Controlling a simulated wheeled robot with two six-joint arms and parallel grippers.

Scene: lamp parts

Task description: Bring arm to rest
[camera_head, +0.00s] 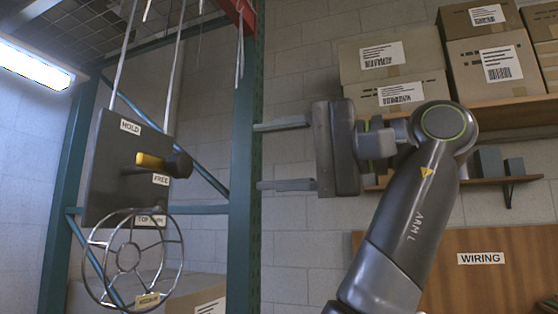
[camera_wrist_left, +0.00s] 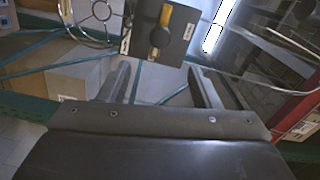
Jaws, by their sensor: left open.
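My left arm (camera_head: 405,225), marked ARM L, rises from the lower right in the head view. Its gripper (camera_head: 258,156) is open and empty, fingers pointing left, beside the green upright. It also shows open in the left wrist view (camera_wrist_left: 158,70). A dark panel (camera_head: 110,175) with HOLD and FREE labels hangs left of the fingertips, apart from them. Its yellow lever (camera_head: 150,161) with a dark knob (camera_head: 180,165) sticks out between the labels. The lever also shows in the left wrist view (camera_wrist_left: 165,16). My right gripper is not in view.
A wire ring frame (camera_head: 127,258) sits below the panel. A green upright (camera_head: 243,230) stands between panel and gripper in the picture. Boxes (camera_head: 490,65) sit on a shelf at the upper right. A WIRING board (camera_head: 490,285) is at the lower right.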

